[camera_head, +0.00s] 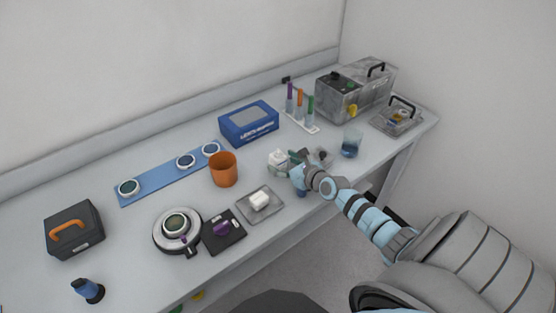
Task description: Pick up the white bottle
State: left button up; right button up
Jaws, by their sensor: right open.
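A small white object (277,156), which looks like the white bottle, stands on the bench right of the orange cup. My right gripper (282,165) reaches in from the right, low over the bench. It is open, with its fingers close around or just beside the white object. I cannot tell whether they touch it. The gripper hides part of the area behind and under it. My left gripper is not in view.
An orange cup (223,170) stands left of the gripper. A blue box (249,125) and test-tube rack (301,121) stand behind.

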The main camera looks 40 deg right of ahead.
aim_at(282, 162)
jog(key=w+f+b, duration=0.2)
jog(key=shift+w+d, duration=0.1)
jog(key=shift+w, duration=0.3)
jog(key=shift+w+b, duration=0.35)
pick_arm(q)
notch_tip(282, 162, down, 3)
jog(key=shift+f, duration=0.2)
pick_arm(e)
jog(key=shift+r, duration=0.1)
jog(key=c, duration=1.3)
jog(key=shift+r, duration=0.1)
